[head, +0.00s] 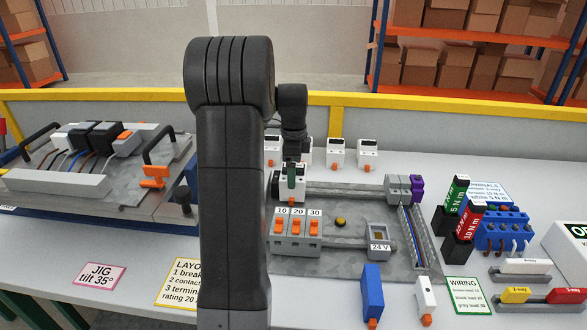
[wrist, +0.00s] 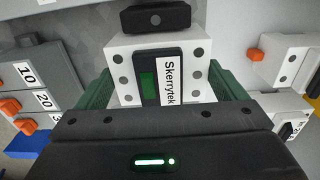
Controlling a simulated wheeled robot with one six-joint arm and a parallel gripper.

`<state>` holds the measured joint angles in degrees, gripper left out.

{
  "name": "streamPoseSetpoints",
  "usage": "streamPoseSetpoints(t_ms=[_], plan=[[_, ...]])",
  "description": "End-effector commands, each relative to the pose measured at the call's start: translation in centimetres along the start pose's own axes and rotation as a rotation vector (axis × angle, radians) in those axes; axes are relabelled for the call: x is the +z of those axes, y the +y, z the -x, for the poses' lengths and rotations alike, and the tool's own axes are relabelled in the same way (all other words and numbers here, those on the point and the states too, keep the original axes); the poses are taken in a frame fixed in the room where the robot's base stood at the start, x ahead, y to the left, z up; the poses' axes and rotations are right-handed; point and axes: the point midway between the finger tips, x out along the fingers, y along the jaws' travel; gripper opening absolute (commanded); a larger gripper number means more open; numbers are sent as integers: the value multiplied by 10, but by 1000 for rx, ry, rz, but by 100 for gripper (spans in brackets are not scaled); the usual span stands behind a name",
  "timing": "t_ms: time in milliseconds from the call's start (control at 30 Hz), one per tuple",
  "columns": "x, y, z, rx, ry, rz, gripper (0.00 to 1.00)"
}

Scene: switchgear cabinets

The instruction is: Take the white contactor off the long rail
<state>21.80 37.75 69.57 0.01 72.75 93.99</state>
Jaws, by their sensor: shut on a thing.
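The white contactor (wrist: 198,52) has a dark front panel, a green window and a "Skerrytek" label. It fills the space between the green fingers of my gripper (wrist: 165,88) in the wrist view. In the head view the contactor (head: 299,187) shows at the left end of the long rail (head: 345,188), behind the numbered breakers. My gripper (head: 291,176) is over it from above, shut on its sides. My arm hides part of this area. I cannot tell whether the contactor's foot is on the rail or clear of it.
Breakers marked 10, 20 and 30 (head: 297,228) stand just in front. Grey and purple terminals (head: 400,188) sit at the rail's right end. Several white devices (head: 336,153) stand behind. A 24 V unit (head: 380,240) and a blue terminal holder (head: 500,232) lie to the right.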

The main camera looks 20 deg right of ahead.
Motion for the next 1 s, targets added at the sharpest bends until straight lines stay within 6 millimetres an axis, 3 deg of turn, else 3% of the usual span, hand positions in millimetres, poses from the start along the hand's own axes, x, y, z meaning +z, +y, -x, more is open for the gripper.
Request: streamPoseSetpoints(t_ms=[1000], plan=[[0,-1,14,-3,0,0,63]])
